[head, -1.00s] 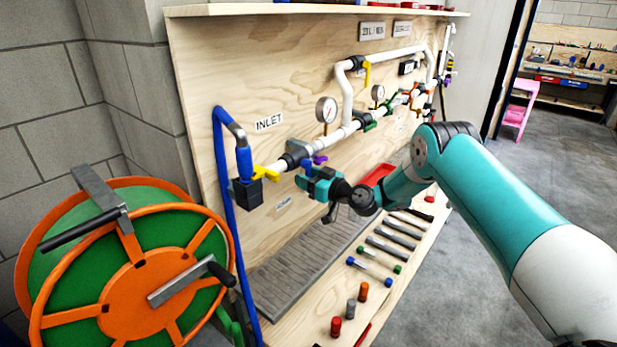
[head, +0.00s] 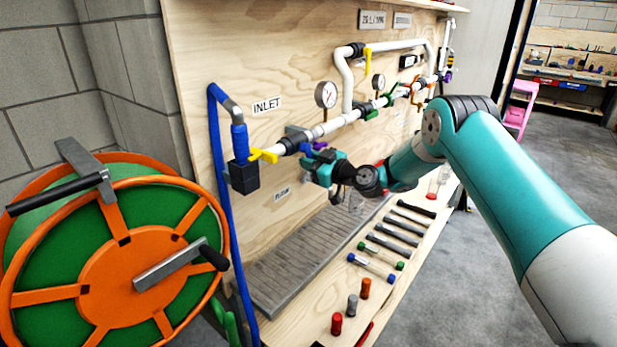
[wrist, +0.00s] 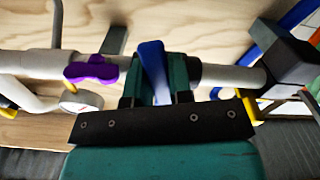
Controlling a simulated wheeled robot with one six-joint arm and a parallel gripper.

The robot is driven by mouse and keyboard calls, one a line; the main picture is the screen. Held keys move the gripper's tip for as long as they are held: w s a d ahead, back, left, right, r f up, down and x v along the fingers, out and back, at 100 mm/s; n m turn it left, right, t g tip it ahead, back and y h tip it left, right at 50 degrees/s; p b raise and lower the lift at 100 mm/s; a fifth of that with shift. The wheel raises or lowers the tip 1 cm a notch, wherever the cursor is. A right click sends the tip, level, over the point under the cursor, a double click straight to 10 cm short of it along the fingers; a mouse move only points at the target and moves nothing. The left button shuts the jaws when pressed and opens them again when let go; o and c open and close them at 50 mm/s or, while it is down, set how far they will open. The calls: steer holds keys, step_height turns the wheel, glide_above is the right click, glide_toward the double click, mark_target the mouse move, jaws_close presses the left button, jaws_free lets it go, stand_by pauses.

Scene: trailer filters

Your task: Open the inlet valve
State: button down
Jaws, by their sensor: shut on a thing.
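The INLET label (head: 267,105) is on the plywood board, above the left end of the white pipe (head: 338,124). Below it, a yellow handle (head: 263,155) sits beside a black block (head: 243,177). To its right is a blue lever (head: 306,149) near a black fitting on the pipe. My gripper (head: 314,165) is at this lever. In the wrist view, the blue lever (wrist: 153,70) stands between the teal fingers of my gripper (wrist: 155,88), which is shut on it. The lever's lower end is hidden by the gripper. The frames do not show how far it is turned.
A purple handle (wrist: 92,70) is close beside the gripper. A gauge (head: 326,95) and a yellow lever (head: 367,60) are farther along the piping. A blue hose (head: 219,150) and an orange-green reel (head: 125,265) stand left. Tools lie on the shelf (head: 325,290) below.

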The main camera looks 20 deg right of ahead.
steer(key=n+b, duration=0.1)
steer(key=b, duration=0.1)
steer(key=n+b, duration=0.1)
steer(key=b, duration=0.3)
steer(key=shift+w+d+f+n, duration=0.25)
steer(key=shift+d+n, duration=0.15)
steer(key=b, duration=0.1)
steer(key=n+b, duration=0.1)
steer(key=b, duration=0.1)
steer(key=shift+w+d+r, duration=0.1)
steer(key=shift+d+r, duration=0.05)
steer(key=shift+r, duration=0.25)
steer(key=shift+r+n, duration=0.15)
steer(key=shift+n, duration=0.15)
steer(key=c, duration=1.1)
jaws_free()
steer(key=shift+o, duration=0.4)
steer(key=shift+r, duration=0.1)
steer(key=shift+d+r, duration=0.1)
